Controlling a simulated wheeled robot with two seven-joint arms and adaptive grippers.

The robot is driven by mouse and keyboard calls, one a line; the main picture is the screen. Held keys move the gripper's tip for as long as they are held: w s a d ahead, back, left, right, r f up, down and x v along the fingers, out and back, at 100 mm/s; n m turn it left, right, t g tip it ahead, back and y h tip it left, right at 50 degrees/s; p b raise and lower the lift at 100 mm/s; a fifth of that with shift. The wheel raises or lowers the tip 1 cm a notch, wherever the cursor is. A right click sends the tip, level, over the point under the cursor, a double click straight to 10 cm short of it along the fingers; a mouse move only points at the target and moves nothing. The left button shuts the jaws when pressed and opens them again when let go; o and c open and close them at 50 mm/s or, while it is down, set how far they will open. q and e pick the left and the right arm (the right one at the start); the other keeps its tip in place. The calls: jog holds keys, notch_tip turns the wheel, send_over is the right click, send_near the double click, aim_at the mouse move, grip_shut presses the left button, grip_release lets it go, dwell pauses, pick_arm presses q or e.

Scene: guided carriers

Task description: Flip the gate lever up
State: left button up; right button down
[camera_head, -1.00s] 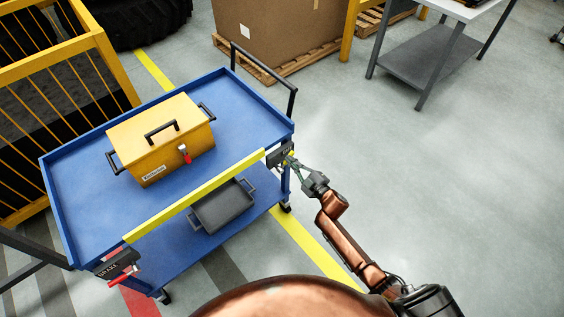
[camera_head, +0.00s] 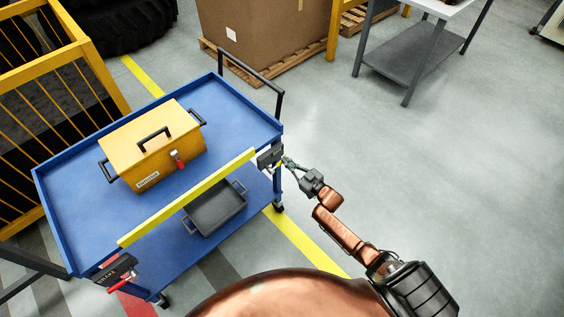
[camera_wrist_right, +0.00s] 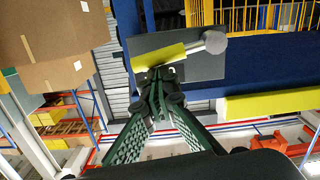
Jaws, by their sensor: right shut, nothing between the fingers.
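The gate lever is a yellow bar with a grey ball knob in the right wrist view (camera_wrist_right: 184,51). It sits on a dark plate (camera_wrist_right: 208,68), slanting slightly up toward the knob at the right. In the head view this plate (camera_head: 269,157) is at the right front corner of the blue cart (camera_head: 62,228), beside the yellow gate bar (camera_head: 187,198). My right gripper (camera_head: 286,162) is shut and empty, its fingertips (camera_wrist_right: 158,76) close to the lever's left end; I cannot tell whether they touch. The fingertips hide part of the plate. My left gripper is not in view.
A yellow box (camera_head: 155,150) stands on the cart's top, a grey tray (camera_head: 216,210) on its lower shelf. A brake plate with a red handle (camera_head: 118,274) is at the left front corner. The floor (camera_head: 390,170) right of the cart is clear.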

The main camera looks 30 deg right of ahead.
dwell(0.6)
jog(key=s+d+r+p, duration=0.2)
jog(key=s+r+p, duration=0.2)
jog(key=s, duration=0.6)
jog(key=shift+s+r+p, duration=0.15)
jog(key=shift+s+p, duration=0.15)
jog(key=shift+p, duration=0.15)
